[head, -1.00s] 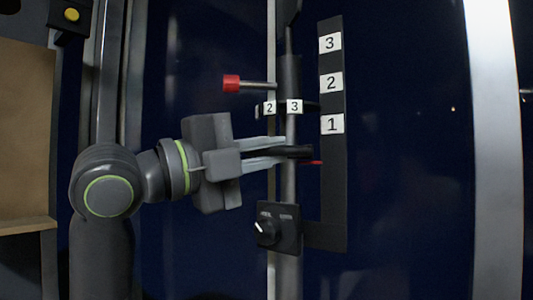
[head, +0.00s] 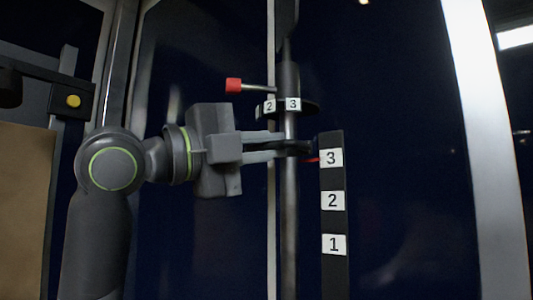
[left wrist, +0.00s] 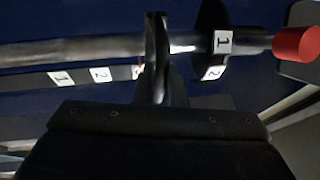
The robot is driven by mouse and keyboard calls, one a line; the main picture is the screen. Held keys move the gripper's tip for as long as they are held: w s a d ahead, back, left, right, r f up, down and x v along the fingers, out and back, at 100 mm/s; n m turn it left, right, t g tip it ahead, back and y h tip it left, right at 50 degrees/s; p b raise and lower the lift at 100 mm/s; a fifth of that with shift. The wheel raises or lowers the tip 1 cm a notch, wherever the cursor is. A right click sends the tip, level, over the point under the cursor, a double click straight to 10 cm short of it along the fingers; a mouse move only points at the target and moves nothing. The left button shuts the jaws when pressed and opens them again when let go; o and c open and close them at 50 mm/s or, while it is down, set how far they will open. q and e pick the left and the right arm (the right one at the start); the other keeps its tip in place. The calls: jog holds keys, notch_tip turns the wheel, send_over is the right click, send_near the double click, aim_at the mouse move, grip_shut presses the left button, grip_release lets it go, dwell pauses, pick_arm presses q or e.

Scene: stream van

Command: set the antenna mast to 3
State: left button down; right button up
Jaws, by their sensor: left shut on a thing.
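The antenna mast (head: 290,200) is a vertical grey pole in the head view. It carries a dark ring with number tags (head: 293,104) and a side lever with a red tip (head: 234,85). A thin red pointer (head: 312,159) beside my fingertips is level with the 3 on the black number scale (head: 333,222). My left gripper (head: 292,147) is shut on the mast just below the ring. In the left wrist view the mast (left wrist: 90,49) lies across the picture between my fingers (left wrist: 157,60), which hide part of the scale. My right gripper is not in view.
A black box with a yellow button (head: 73,101) is at the left, above a brown panel (head: 25,200). A pale vertical post (head: 492,150) stands at the right. The dark blue wall behind the mast looks clear.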

pick_arm(q)
jog(key=c, duration=1.5)
grip_release()
jog(key=shift+s+a+f+b, duration=0.15)
jog(key=shift+s+a+b, duration=0.05)
jog(key=shift+a+b, duration=0.2)
jog(key=b+v, duration=0.6)
jog(key=v, duration=1)
jog(key=shift+s+a, duration=0.2)
